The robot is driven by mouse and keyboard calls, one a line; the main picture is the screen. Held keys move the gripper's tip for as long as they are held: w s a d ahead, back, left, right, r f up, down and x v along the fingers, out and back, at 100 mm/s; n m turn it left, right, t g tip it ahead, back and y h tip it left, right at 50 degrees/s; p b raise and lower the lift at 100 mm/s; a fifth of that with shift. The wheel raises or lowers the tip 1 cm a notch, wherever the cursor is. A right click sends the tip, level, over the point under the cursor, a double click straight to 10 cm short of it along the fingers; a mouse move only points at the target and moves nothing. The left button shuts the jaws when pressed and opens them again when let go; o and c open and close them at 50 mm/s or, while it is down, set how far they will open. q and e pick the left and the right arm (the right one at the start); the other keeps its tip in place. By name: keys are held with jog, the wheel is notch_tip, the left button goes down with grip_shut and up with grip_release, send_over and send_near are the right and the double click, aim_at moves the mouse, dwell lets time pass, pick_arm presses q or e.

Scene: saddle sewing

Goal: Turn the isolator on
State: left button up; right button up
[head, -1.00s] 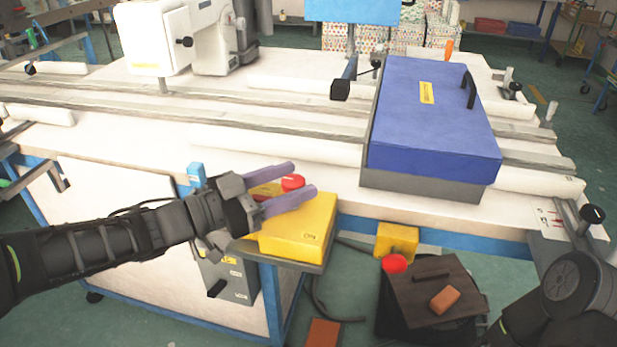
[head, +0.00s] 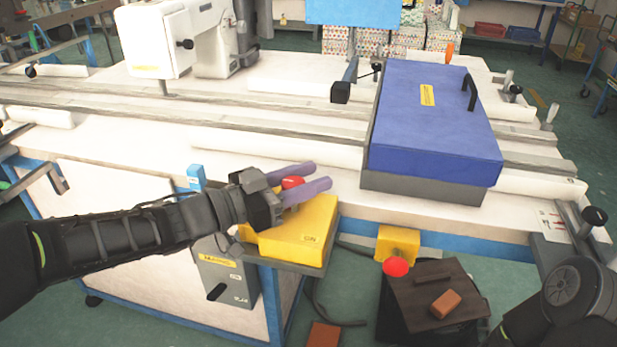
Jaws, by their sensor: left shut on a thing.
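A yellow box (head: 300,236) stands on a small shelf at the front edge of the sewing table, with a red knob (head: 291,183) on top. My left gripper (head: 318,178) reaches in from the left. Its two purple fingers lie on either side of the red knob and are shut on it, partly hiding it. The wrist hides part of the box top. A grey box (head: 231,282) with a yellow label and a black handle hangs below the shelf. I cannot tell from lettering which box is the isolator. My right gripper is out of view; only part of that arm shows at lower right.
A blue-lidded case (head: 435,120) sits on the table to the right. A yellow block with a red button (head: 396,266) is below the table edge. A brown board (head: 440,295) carries an orange-brown block (head: 446,304). A white sewing machine (head: 165,40) stands behind.

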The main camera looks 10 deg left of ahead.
pick_arm(q)
grip_shut()
dwell(0.5)
